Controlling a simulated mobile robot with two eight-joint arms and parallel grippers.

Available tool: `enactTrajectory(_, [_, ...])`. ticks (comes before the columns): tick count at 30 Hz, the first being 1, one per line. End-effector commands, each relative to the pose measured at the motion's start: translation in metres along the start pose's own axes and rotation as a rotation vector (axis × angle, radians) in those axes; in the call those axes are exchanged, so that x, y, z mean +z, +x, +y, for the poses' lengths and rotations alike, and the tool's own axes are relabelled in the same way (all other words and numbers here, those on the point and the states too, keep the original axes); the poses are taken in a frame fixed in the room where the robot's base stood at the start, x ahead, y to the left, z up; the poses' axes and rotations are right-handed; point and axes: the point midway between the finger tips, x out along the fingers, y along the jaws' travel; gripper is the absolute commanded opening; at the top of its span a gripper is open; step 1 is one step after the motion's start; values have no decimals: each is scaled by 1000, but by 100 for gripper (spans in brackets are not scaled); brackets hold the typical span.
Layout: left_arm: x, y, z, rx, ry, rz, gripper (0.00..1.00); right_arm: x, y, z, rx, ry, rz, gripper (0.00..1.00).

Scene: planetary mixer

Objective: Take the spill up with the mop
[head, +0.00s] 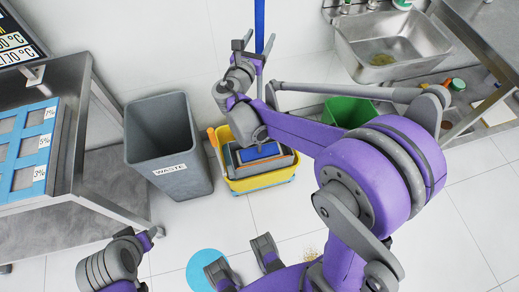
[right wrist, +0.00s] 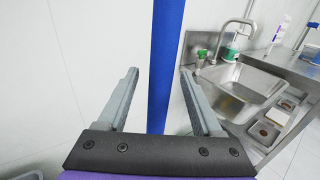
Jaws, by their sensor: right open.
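The mop's blue handle (head: 260,22) rises along the wall at the top of the head view. The yellow mop bucket (head: 262,181) with a grey wringer stands on the floor below; the mop's lower end is largely hidden by my right arm. My right gripper (head: 254,46) is open at the handle. In the right wrist view the handle (right wrist: 166,65) stands upright between the open fingers (right wrist: 160,98), with gaps on both sides. A brownish speckled spill (head: 312,254) is on the floor, partly hidden by my arm. My left gripper (head: 140,236) is at lower left, its jaws unclear.
A grey waste bin (head: 172,150) stands close left of the bucket. A steel table (head: 75,75) is at left. A sink (head: 390,45) and a green bin (head: 348,112) are at upper right. A blue disc (head: 207,268) lies on the floor. The tiles at right are clear.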

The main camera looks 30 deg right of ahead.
Motion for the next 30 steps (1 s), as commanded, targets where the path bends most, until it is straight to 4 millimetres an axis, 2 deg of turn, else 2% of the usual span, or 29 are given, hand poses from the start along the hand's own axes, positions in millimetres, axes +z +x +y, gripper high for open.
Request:
enactTrajectory(5, [0, 0, 0, 0, 0, 0, 50, 0, 0, 0, 1, 0, 0, 67])
enactTrajectory(16, [0, 0, 0, 0, 0, 0, 50, 0, 0, 0, 1, 1, 0, 2])
enactTrajectory(17, [0, 0, 0, 0, 0, 0, 50, 0, 0, 0, 1, 1, 0, 0])
enactTrajectory(30, [0, 0, 0, 0, 0, 0, 50, 4, 0, 0, 0, 0, -1, 0])
